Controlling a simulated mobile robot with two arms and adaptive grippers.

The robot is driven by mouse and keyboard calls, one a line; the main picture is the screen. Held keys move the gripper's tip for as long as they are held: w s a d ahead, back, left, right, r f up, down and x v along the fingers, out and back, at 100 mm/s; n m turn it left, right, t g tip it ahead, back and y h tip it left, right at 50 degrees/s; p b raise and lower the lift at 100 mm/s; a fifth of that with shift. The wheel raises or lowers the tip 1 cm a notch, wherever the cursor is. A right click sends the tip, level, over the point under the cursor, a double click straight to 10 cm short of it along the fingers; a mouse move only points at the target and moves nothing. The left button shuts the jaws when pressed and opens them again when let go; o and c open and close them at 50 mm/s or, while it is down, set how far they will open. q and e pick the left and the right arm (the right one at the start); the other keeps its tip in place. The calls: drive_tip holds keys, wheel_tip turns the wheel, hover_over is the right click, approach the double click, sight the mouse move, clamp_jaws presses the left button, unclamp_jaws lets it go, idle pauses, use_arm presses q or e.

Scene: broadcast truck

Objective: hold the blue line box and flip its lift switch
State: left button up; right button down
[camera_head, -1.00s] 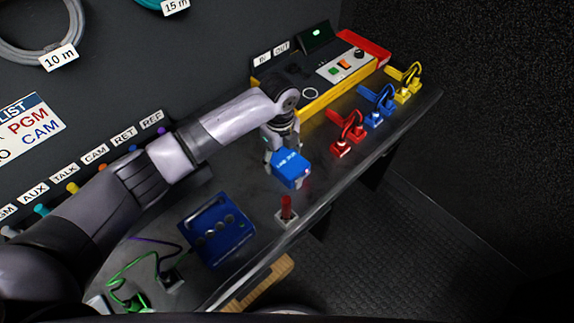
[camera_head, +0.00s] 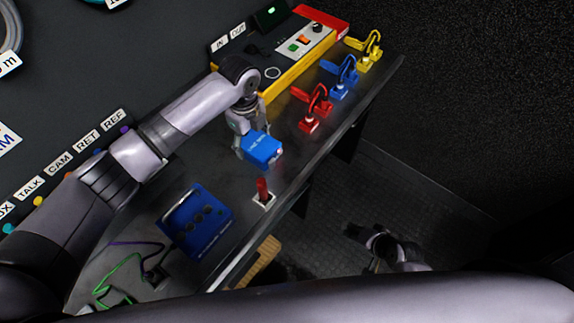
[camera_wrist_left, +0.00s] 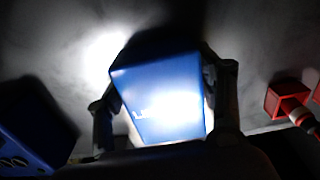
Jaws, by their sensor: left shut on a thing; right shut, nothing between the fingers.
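The blue line box (camera_head: 262,149) is held at the bench by my left gripper (camera_head: 243,133). In the left wrist view the box (camera_wrist_left: 158,98) sits between the two fingers of my left gripper (camera_wrist_left: 165,115), with pale lettering on its glare-lit face. I cannot make out its lift switch. Whether the box touches the bench is unclear. My right gripper (camera_head: 372,250) is shut and empty, low over the dark floor, right of the bench. Part of my right arm crosses the bottom of the head view.
A red upright piece on a white base (camera_head: 264,190) stands near the bench's front edge. A blue panel box (camera_head: 197,221) lies left of it. Red (camera_head: 313,108), blue (camera_head: 344,77) and yellow (camera_head: 369,51) cabled connectors line the right side. A yellow-edged console (camera_head: 290,60) stands behind.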

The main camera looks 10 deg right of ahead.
drive_tip(key=w+a+r+m+t+y, duration=0.1)
drive_tip(key=w+a+r+t+y, duration=0.2)
drive_tip(key=r, duration=1.1)
drive_tip(key=y, duration=0.3)
approach(284, 171)
drive_tip(key=w+r+v, duration=0.1)
drive_tip(key=v, duration=0.5)
drive_tip(key=shift+a+f+m, duration=0.1)
drive_tip(key=shift+a+m, duration=0.05)
drive_tip(key=shift+m, duration=0.25)
drive_tip(key=shift+g, duration=0.3)
drive_tip(key=x, duration=0.9)
drive_tip(key=r+x, duration=0.1)
drive_tip(key=x, duration=0.4)
drive_tip(key=shift+w, duration=0.25)
drive_tip(key=shift+w+a+f, duration=0.25)
drive_tip(key=shift+w+a, duration=0.05)
drive_tip(key=shift+s, duration=0.1)
